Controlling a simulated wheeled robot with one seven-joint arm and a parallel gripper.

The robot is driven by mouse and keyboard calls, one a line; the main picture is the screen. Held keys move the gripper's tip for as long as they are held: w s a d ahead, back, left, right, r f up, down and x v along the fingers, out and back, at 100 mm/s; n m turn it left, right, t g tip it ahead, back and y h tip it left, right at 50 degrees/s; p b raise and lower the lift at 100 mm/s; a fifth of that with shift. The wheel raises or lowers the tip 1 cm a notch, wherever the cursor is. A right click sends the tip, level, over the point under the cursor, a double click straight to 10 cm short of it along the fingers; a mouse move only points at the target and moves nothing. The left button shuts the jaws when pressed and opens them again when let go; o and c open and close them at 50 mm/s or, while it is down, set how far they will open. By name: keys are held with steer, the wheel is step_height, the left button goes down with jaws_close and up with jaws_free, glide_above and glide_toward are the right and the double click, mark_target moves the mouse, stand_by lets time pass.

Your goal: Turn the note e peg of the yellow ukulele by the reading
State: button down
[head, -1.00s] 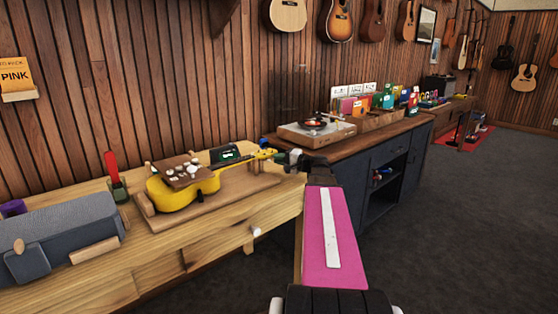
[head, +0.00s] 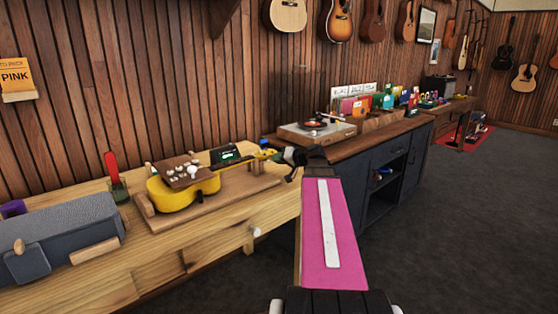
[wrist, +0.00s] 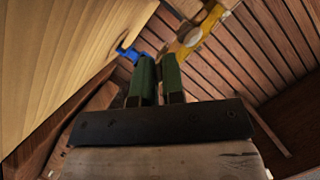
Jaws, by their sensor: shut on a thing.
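The yellow ukulele (head: 185,193) lies on a wooden cradle (head: 235,198) on the bench, its neck pointing right. A small dark box with a lit green display (head: 226,154) stands behind the neck; I cannot read it. My gripper (head: 272,153) is at the headstock end. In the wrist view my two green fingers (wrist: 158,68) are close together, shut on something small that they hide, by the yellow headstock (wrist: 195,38). It seems to be a peg; which note it belongs to cannot be told. A blue piece (wrist: 130,50) shows left of the fingers.
A brown board with several pale knobs (head: 180,173) sits over the ukulele's body. A red-handled tool (head: 113,168) and a grey case (head: 65,232) are at left. A record player (head: 316,133) stands on the dark cabinet behind. Open floor lies at right.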

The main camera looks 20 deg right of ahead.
steer(key=shift+n+h, duration=0.4)
steer(key=shift+n, duration=0.2)
stand_by(0.3)
steer(key=c, duration=1.2)
jaws_free()
